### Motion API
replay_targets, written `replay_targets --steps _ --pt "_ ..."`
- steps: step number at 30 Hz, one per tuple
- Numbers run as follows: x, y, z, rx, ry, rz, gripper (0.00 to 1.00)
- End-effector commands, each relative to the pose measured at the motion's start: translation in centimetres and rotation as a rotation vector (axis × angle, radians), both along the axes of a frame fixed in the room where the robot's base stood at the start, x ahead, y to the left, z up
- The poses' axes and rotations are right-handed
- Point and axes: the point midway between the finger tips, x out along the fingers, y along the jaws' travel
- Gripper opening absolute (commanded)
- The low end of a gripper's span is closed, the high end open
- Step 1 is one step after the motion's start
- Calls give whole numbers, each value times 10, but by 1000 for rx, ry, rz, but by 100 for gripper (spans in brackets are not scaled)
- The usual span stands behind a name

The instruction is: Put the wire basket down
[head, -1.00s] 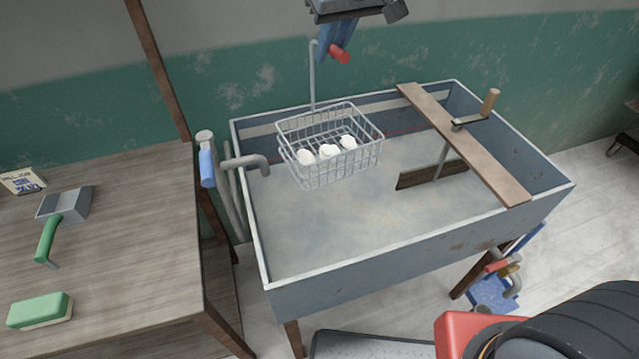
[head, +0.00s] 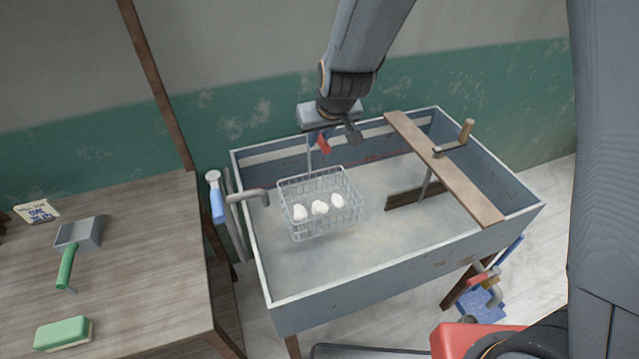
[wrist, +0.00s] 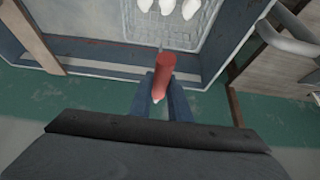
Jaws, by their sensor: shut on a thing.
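The wire basket (head: 350,208) holds three white lumps (head: 319,207) and hangs or stands within the grey-blue trough (head: 400,262). I cannot tell whether its bottom touches the trough floor. A thin upright rod rises from its back side to a red grip (head: 323,145). My gripper (head: 321,138) is above the trough's back edge, shut on that red grip. In the wrist view, the blue fingers (wrist: 163,92) close on both sides of the red grip (wrist: 165,66), with part of the basket (wrist: 200,35) at the top.
A plank (head: 440,165) with a crank crosses the trough's right side, with a dark paddle (head: 408,198) below it. A pipe spout (head: 248,196) reaches over the left rim. The wooden bench (head: 150,240) at left carries a green-handled tool (head: 66,266) and a green sponge (head: 62,332).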

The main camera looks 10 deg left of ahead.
Motion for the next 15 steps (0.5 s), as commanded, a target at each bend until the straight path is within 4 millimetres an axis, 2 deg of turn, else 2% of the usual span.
replay_targets --steps 1,6,15 --pt "2 0 -11 0 -1 -1 0" --pt "1 0 -29 -1 -1 -2 0" --pt "1 0 -39 0 -1 -1 0"
